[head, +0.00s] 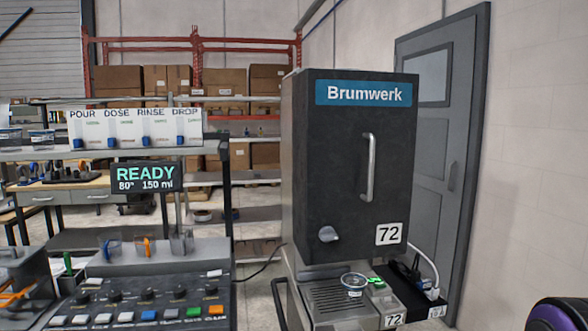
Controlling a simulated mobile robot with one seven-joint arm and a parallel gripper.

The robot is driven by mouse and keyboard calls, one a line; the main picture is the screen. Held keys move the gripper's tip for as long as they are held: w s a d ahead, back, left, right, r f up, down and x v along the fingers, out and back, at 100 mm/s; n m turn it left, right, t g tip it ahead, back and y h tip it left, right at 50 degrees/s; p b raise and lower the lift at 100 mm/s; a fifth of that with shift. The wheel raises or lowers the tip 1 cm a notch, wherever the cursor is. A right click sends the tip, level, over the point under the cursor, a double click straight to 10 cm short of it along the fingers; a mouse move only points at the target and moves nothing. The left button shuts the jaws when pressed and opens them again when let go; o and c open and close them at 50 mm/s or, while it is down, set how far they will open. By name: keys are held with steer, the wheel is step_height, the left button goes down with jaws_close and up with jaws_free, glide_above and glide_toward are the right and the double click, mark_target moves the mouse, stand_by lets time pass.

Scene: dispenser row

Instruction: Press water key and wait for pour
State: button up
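A control panel (130,300) stands at the lower left, with a row of dark knobs and below it a row of coloured keys. A blue key (148,315), a green key (193,312) and an orange key (215,310) sit among white and grey ones. The key labels are too small to read, so I cannot tell which is the water key. A display (146,177) above reads READY, 80°, 150 ml. My gripper is not in view.
A dark Brumwerk machine (350,180) marked 72 stands right of the panel. A small cup (354,281) sits at its drip tray (330,297), beside a green item (377,283). A sign (135,128) reads POUR, DOSE, RINSE, DROP. A grey door (450,140) is behind.

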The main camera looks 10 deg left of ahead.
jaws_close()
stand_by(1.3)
